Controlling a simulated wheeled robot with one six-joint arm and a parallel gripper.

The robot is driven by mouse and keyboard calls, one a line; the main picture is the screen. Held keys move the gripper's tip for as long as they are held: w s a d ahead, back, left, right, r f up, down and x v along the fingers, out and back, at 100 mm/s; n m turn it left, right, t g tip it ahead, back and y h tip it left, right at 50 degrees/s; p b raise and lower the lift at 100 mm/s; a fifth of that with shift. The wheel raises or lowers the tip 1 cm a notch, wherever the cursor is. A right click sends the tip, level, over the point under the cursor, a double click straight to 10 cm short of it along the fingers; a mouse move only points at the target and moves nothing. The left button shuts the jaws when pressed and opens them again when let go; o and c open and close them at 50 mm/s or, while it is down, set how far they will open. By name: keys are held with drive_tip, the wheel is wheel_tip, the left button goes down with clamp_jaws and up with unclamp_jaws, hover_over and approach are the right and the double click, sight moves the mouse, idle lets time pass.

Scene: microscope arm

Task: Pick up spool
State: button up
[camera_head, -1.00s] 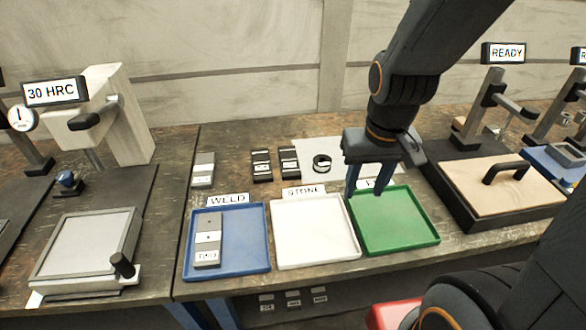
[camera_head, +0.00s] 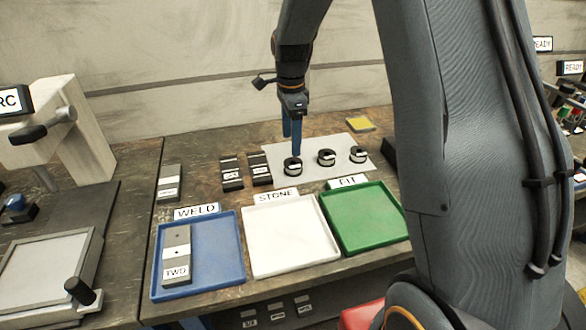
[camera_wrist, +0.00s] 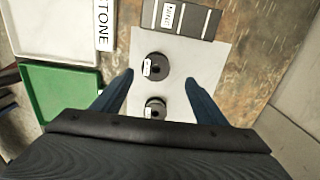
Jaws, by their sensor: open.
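Three small black spools with white labels stand in a row on a pale grey sheet (camera_head: 318,176): a left spool (camera_head: 292,167), a middle spool (camera_head: 326,158) and a right spool (camera_head: 358,155). My gripper (camera_head: 296,147) points down at the left spool, its blue fingers just above or behind it. In the wrist view, one spool (camera_wrist: 154,66) lies between the open, empty fingertips (camera_wrist: 159,76). A second spool (camera_wrist: 155,107) is nearer the gripper body. The third spool is not seen there.
Dark blocks (camera_head: 231,174) stand left of the sheet. Blue WELD (camera_head: 215,252), white STONE (camera_head: 290,238) and green FIT (camera_head: 362,217) trays line the front. A yellow-topped pad (camera_head: 360,124) lies behind the sheet. My arm covers the right side.

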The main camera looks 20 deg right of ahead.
sight(293, 167)
drive_tip(key=shift+s+d+f+p, duration=0.15)
drive_tip(key=shift+f+p, duration=0.5)
drive_tip(key=shift+f, duration=1.2)
drive_tip(key=shift+s+f+p, duration=0.25)
drive_tip(key=shift+f+p, duration=0.4)
drive_tip(key=shift+f, duration=1.2)
drive_tip(key=c, duration=1.2)
